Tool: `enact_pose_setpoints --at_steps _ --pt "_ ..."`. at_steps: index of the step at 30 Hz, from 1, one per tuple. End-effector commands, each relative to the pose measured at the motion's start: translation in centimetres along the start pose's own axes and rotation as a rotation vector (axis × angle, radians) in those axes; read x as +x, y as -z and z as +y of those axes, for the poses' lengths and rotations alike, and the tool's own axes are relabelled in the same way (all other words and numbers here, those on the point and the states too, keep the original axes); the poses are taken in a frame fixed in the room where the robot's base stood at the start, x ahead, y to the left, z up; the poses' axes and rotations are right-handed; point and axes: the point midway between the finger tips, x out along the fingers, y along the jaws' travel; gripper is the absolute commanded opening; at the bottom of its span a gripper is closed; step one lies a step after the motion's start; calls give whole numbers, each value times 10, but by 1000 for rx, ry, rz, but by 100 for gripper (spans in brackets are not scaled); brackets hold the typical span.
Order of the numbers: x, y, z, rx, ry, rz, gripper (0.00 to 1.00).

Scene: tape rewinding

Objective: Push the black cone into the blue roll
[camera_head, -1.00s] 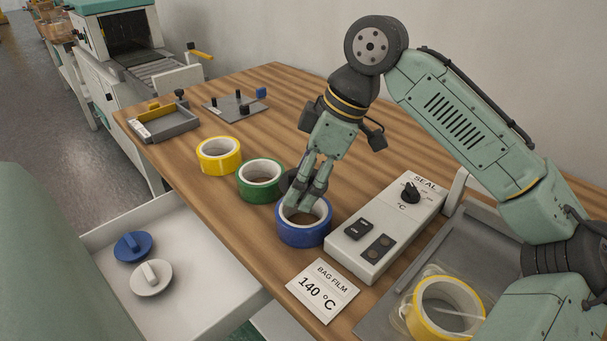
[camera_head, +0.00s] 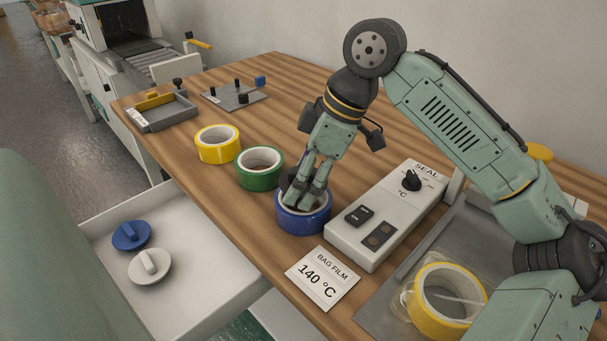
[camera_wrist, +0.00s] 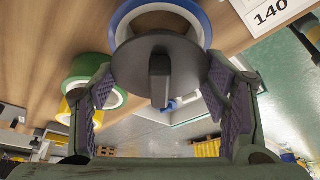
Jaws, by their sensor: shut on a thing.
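The blue roll (camera_head: 303,225) lies flat on the wooden table, left of the sealing box. My gripper (camera_head: 304,200) points down over its opening. The black cone (camera_head: 291,184) shows as a dark patch behind my fingers, at the roll's back left. In the wrist view, the black cone (camera_wrist: 180,68) shows as a round disc with a raised bar, between the two fingers of my gripper (camera_wrist: 160,78). The disc covers part of the blue roll (camera_wrist: 122,14), whose white inner wall shows beyond it. The cone's underside is hidden, so I cannot tell whether it is inside the roll.
A green roll (camera_head: 260,180) and a yellow roll (camera_head: 217,153) stand to the left. The sealing box (camera_head: 350,237) is close on the right, with a label card (camera_head: 323,279) in front. An open white drawer (camera_head: 205,275) holds a blue and a white plug.

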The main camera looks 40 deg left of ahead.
Motion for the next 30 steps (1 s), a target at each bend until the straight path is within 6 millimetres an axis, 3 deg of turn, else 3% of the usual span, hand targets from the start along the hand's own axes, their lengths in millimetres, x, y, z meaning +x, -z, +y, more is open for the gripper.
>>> enact_pose_setpoints --at_steps 30 --pt "18 -7 0 0 2 2 47"
